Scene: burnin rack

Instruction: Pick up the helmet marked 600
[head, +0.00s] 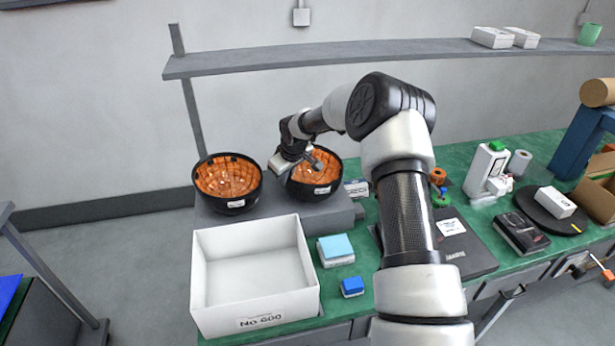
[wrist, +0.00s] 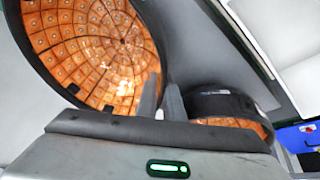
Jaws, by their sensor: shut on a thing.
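Two bowl-like black helmets with orange tiled insides sit open side up on a grey block. The left helmet (head: 228,182) stands apart from my gripper; its dark side and part of its orange inside show in the wrist view (wrist: 225,106). The right helmet (head: 322,182) fills the left of the wrist view (wrist: 95,45). My gripper (head: 314,160) is at its rim, with one finger inside and one outside, shut on the rim; the fingertips show in the wrist view (wrist: 163,98). Both helmets have white labels, too small to read.
An open, empty white box (head: 255,318) marked "No 600" stands in front of the helmets. A light blue-topped block (head: 336,250) and a small blue block (head: 352,287) lie right of it. A grey shelf (head: 250,62) runs above; the green bench holds several items at right.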

